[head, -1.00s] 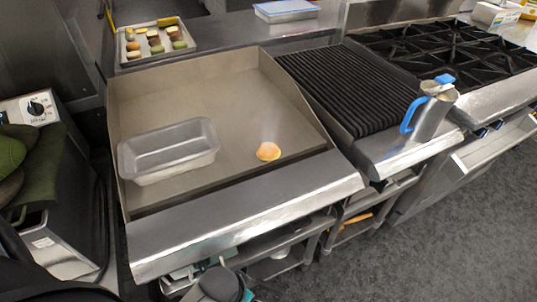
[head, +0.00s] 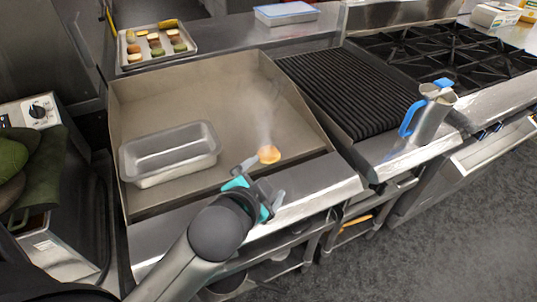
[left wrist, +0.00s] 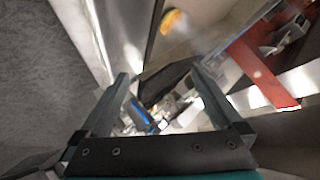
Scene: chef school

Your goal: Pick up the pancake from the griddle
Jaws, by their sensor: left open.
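The small golden pancake (head: 269,154) lies on the griddle (head: 215,95), right of its middle and near the front edge, with steam above it. In the left wrist view the pancake (left wrist: 174,22) shows near the top, beyond the fingers. My left gripper (head: 262,180) is open and empty over the griddle's front ledge, just in front of the pancake and apart from it. In the left wrist view its two fingers (left wrist: 160,85) stand wide apart with nothing between them. My right gripper is not in view.
A metal loaf pan (head: 170,153) stands on the griddle's left part. A ribbed grill (head: 350,90) adjoins on the right, with a metal jug with a blue handle (head: 428,112) on its front ledge. A tray of macarons (head: 128,60) sits behind the griddle.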

